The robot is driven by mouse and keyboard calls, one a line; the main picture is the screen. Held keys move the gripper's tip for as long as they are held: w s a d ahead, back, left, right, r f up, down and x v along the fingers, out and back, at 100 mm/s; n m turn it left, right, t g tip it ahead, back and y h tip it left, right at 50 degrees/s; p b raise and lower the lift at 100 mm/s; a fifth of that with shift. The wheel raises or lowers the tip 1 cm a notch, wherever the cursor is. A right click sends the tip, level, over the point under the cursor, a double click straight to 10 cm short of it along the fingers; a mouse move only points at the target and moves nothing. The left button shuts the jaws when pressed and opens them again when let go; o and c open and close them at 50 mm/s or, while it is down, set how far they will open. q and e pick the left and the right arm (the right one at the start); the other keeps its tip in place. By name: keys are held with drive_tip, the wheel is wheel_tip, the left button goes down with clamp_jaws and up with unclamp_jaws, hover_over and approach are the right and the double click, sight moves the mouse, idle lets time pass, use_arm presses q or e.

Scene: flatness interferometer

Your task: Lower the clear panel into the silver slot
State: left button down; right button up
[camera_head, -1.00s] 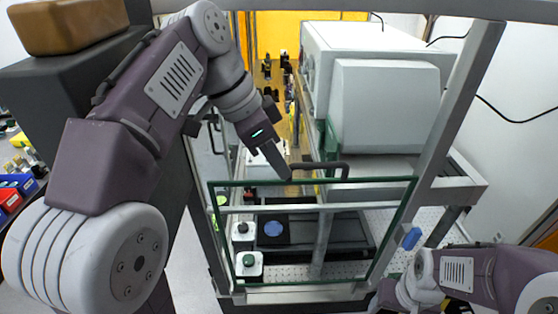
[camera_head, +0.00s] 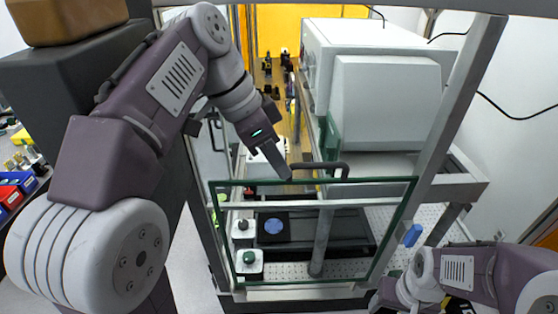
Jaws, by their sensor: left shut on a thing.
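The clear panel (camera_head: 345,250) has a dark green edge and stands upright in front of the machine's opening. A dark handle (camera_head: 325,165) rises from its top edge. My left gripper (camera_head: 287,176) is shut on the handle's left end, above the panel. The silver slot (camera_head: 285,294) seems to be the metal rail along the bottom of the frame, just under the panel's lower edge. I cannot tell whether the panel's edge is inside it. My right arm (camera_head: 450,275) is at the lower right; its gripper's fingertips do not show clearly.
Silver posts (camera_head: 450,130) frame the opening. Behind the panel are a perforated plate (camera_head: 345,268), a black stage with a blue disc (camera_head: 273,226) and small knobbed blocks (camera_head: 249,261). A white housing (camera_head: 385,100) stands behind. A blue clip (camera_head: 412,235) is on the right.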

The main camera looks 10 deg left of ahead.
sight(278, 181)
idle(0.4)
use_arm(q)
drive_tip(key=shift+a+f+b, duration=0.1)
drive_tip(key=shift+f+b, duration=1.85)
drive_tip(key=shift+f, duration=0.4)
drive_tip(key=shift+f+b, duration=3.1)
drive_tip(key=shift+f, duration=0.25)
drive_tip(key=c, duration=1.4)
unclamp_jaws()
drive_tip(key=shift+r, duration=0.15)
drive_tip(key=shift+o, duration=0.2)
